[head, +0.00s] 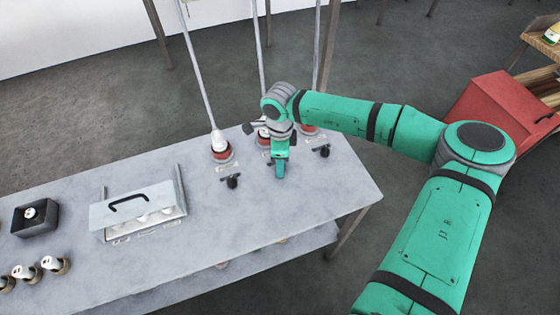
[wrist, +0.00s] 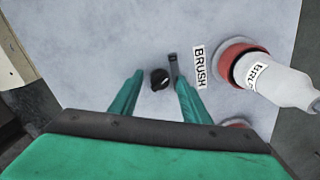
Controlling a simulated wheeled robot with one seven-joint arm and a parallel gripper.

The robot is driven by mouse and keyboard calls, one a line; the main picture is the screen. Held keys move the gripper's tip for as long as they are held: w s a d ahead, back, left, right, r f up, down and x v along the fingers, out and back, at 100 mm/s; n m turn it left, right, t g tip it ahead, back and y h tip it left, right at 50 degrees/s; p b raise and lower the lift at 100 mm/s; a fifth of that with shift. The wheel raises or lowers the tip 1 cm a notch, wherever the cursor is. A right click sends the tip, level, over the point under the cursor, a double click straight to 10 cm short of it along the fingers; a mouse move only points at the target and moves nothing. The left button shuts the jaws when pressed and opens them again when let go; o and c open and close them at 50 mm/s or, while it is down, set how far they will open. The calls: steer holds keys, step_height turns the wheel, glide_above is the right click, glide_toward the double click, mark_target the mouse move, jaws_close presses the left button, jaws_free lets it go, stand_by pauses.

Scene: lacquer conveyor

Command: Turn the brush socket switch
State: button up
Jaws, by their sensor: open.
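The brush socket's switch is a small black knob (wrist: 160,79) on the grey tabletop in the wrist view, with a short dark bar (wrist: 173,64) beside it. A white label reading BRUSH (wrist: 199,67) lies to its right. Beyond the label is a red-ringed socket (wrist: 232,56) holding a white, labelled piece (wrist: 285,82). My gripper (wrist: 159,80) is open, its green fingers on either side of the knob in this view; contact cannot be told. In the head view my gripper (head: 280,173) points down over the table and hides the middle switch.
The grey table (head: 260,215) also carries a left socket (head: 221,152), its black switch (head: 232,183), and a right black switch (head: 325,151). A white box with a black handle (head: 137,207), a dark tray (head: 36,217) and several small round items stand at left. Cables rise behind the sockets.

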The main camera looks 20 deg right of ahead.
step_height(320, 180, up, 11)
stand_by(0.5)
steer(key=shift+f, duration=0.1)
stand_by(0.3)
